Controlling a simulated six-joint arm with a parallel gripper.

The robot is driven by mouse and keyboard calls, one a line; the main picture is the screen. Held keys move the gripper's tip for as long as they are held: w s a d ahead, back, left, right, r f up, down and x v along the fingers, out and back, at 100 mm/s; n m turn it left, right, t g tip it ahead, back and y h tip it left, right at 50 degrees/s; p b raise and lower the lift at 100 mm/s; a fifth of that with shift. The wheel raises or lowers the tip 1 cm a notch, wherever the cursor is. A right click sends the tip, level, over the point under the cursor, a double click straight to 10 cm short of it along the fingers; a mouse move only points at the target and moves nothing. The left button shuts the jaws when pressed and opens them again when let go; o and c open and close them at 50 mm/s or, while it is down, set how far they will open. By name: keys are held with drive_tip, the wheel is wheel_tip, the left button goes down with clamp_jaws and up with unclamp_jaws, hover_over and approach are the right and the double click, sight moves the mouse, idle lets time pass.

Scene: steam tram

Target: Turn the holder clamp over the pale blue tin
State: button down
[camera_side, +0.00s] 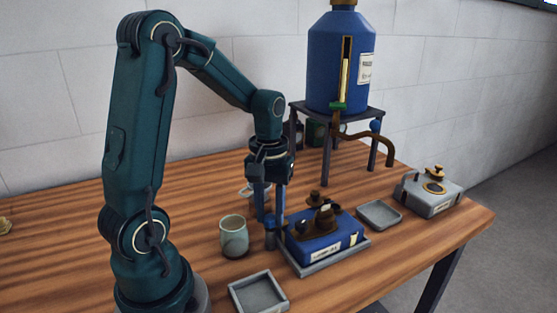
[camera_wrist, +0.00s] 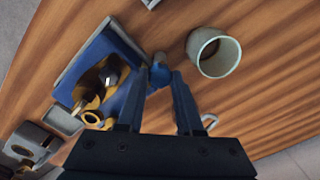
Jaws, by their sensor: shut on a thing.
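The pale blue tin (camera_side: 233,240) stands upright and open-topped on the table, left of the blue box (camera_side: 326,246). It also shows in the wrist view (camera_wrist: 201,48). A small blue rounded piece (camera_wrist: 160,76), apparently the holder clamp, is at the box's edge on the tin's side. It is beside the tin, not over it. My gripper (camera_side: 270,222) points down between box and tin, its fingertips shut on this piece. In the wrist view the fingers (camera_wrist: 160,85) close in on it from both sides. Its joint to the box is hard to make out.
The box sits on a grey tray (camera_side: 345,256), with brown and brass fittings on top. Empty shallow trays lie in front (camera_side: 258,294) and at right (camera_side: 379,214). A grey device (camera_side: 433,195) stands far right. A stand (camera_side: 335,115) holds a big blue bottle (camera_side: 325,65) behind.

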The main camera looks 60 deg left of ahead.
sight(271, 218)
idle(0.5)
drive_tip(key=c, duration=0.6)
unclamp_jaws()
drive_tip(key=shift+o, duration=0.2)
drive_tip(key=shift+r, duration=2.6)
drive_tip(key=shift+d, duration=0.15)
drive_tip(key=s+d+r+m+t, duration=0.3)
drive_tip(key=s+d+m+t, duration=0.2)
drive_tip(key=s+d+m, duration=0.2)
drive_tip(key=d+m, duration=0.2)
drive_tip(key=d, duration=0.1)
drive_tip(key=shift+d+r+t, duration=0.3)
drive_tip(key=shift+d+r, duration=0.05)
drive_tip(key=shift+d, duration=0.05)
